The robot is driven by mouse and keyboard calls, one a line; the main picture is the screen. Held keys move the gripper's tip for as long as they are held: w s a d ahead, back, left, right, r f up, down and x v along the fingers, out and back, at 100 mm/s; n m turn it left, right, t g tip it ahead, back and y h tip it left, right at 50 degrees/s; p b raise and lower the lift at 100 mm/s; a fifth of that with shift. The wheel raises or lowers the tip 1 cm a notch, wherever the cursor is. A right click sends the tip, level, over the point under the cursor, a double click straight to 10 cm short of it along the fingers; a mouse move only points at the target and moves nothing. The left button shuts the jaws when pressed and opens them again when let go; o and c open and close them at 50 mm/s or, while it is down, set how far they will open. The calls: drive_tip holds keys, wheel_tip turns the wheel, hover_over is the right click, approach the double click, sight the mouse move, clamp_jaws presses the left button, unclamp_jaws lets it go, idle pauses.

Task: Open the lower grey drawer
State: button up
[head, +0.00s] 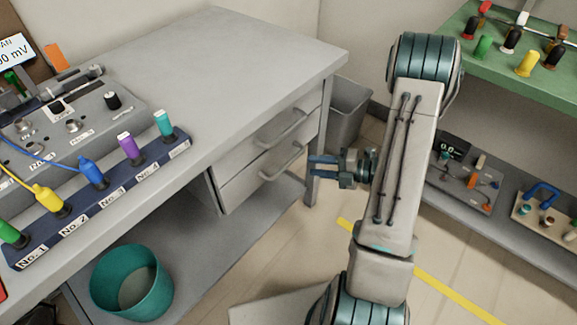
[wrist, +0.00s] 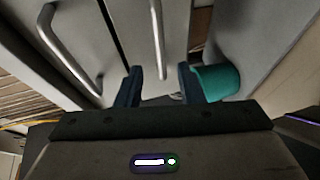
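The lower grey drawer (head: 237,186) is under the table, below the upper drawer, and looks shut. Its bar handle (head: 282,164) is just left of my gripper (head: 312,165) in the head view. My gripper is open and empty, with its dark blue fingers pointing at the drawer front. In the wrist view the lower handle (wrist: 157,40) lines up with the gap between my fingertips (wrist: 159,72). I cannot tell whether the handle is between the fingers or just beyond them. The fingers are not closed on it.
The upper drawer's handle (head: 281,130) is just above; it is at left in the wrist view (wrist: 67,50). A table leg (head: 315,155) stands close to my gripper. A grey bin (head: 348,110) is behind it. A teal bin (head: 132,285) sits at lower left.

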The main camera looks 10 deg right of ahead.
sight(291, 163)
drive_tip(key=b+x, duration=0.2)
drive_tip(key=x, duration=0.7)
clamp_jaws()
